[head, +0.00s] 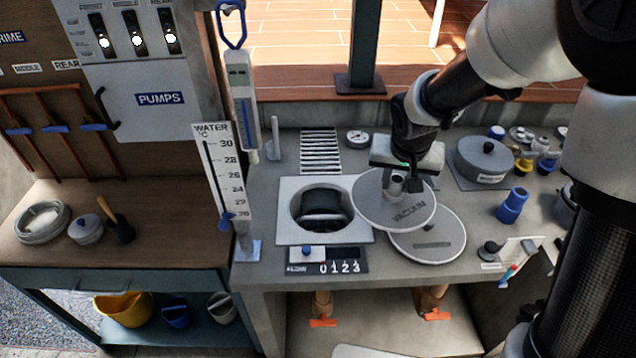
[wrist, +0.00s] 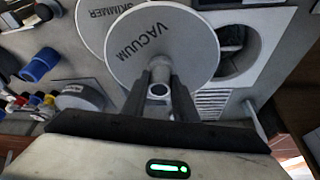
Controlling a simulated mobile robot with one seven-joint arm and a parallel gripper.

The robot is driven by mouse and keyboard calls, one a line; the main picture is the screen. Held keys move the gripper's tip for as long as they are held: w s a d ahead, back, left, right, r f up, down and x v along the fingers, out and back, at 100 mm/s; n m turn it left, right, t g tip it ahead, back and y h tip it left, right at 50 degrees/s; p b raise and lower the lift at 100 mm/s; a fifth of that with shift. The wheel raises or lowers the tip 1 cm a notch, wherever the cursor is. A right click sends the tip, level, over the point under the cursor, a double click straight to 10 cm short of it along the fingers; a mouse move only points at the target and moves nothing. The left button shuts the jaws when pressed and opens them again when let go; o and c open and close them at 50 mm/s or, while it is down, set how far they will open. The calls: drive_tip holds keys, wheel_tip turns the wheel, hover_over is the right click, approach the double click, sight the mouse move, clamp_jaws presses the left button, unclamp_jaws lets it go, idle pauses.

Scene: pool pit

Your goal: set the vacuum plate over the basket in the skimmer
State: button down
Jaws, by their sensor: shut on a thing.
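The vacuum plate (head: 409,211) is a grey disc marked VACUUM with a short pipe stub. My gripper (head: 396,187) is shut on this stub and holds the plate nearly flat above the counter. In the wrist view, my two fingers (wrist: 160,82) are on either side of the stub below the plate's lettering (wrist: 148,40). The skimmer (head: 284,225) is a square pale frame with a round opening, left of the plate. The dark basket (head: 322,203) shows inside it, partly shadowed. The plate's left edge overlaps the frame's right edge in the head view; the opening is mostly uncovered.
The round skimmer lid (head: 440,248) lies on the counter, partly beneath the plate in view. A number strip (head: 340,266) is in front of the skimmer, a grille (head: 320,150) behind. A grey pot (head: 484,160) and blue fitting (head: 512,206) stand right. A water gauge (head: 222,180) rises left.

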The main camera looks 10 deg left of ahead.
drive_tip(key=w+a+f+b, duration=0.1)
drive_tip(key=a+f+b, duration=0.2)
drive_tip(key=a, duration=0.5)
drive_tip(key=w+a+f+m+b, duration=0.1)
drive_tip(key=w+a+f+b, duration=0.1)
drive_tip(key=a+f, duration=0.3)
drive_tip(key=shift+w+a+b, duration=0.15)
drive_tip(key=shift+a+b, duration=0.5)
drive_tip(key=shift+a, duration=1.4)
drive_tip(key=shift+f+b, duration=0.25)
drive_tip(key=shift+b, duration=0.4)
drive_tip(key=shift+f, duration=0.15)
drive_tip(key=shift+f+b, duration=0.5)
drive_tip(key=shift+b, duration=0.25)
drive_tip(key=shift+f+b, duration=0.3)
drive_tip(key=shift+b, duration=0.1)
drive_tip(key=c, duration=1.2)
unclamp_jaws()
